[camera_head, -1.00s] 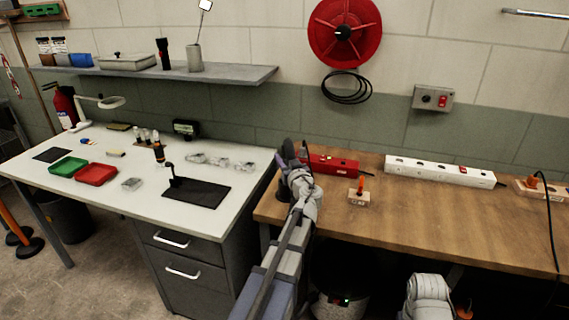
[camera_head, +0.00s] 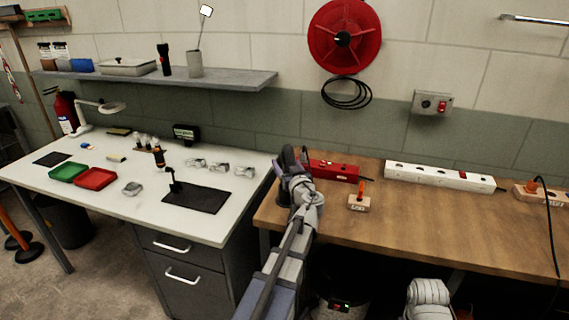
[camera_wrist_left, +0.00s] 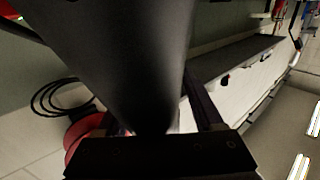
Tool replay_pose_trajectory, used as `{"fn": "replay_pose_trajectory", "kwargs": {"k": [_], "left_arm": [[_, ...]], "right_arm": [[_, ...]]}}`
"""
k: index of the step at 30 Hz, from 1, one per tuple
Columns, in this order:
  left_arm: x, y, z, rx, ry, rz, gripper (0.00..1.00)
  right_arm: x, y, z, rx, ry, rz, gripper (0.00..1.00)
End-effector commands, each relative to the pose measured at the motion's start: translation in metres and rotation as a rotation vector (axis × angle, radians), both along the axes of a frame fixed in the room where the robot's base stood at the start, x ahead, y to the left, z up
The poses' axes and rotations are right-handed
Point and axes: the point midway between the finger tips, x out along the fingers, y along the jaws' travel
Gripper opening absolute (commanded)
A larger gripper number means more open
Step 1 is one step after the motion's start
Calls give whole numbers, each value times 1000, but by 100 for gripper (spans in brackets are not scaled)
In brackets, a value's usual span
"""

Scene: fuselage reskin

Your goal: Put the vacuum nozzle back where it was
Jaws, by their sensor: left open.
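My left gripper (camera_head: 291,162) is at the left end of the wooden bench, beside the red power strip. It is open. In the left wrist view, a large dark tapered tube (camera_wrist_left: 130,60), which looks like the vacuum nozzle, fills the upper middle, close to the camera. Its narrow end reaches down between the two dark fingers (camera_wrist_left: 160,118); I cannot tell whether either finger touches it. In the head view my gripper and wrist hide most of that spot. A dark round piece (camera_head: 282,198) shows beside the wrist at the bench edge.
The wooden bench (camera_head: 430,225) carries a red power strip (camera_head: 334,171), a white one (camera_head: 438,176) and a small wooden block (camera_head: 358,204) with an orange tool. A white desk (camera_head: 110,190) with trays and a black mat (camera_head: 205,201) stands left. A hose reel (camera_head: 320,50) hangs above.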

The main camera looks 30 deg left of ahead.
Motion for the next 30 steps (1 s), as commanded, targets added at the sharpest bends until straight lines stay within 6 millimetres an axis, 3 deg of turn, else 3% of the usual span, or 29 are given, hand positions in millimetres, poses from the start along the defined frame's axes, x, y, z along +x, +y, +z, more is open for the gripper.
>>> {"fn": "replay_pose_trajectory", "kwargs": {"k": [6,15,30], "left_arm": [[-34,-37,-1,0,0,-4,68],[-65,-74,-1,-1,1,-2,68],[-73,-84,-1,-1,1,0,68]], "right_arm": [[0,0,-1,0,0,0,50],[0,0,-1,0,0,0,50],[0,0,-1,0,0,0,50]]}}
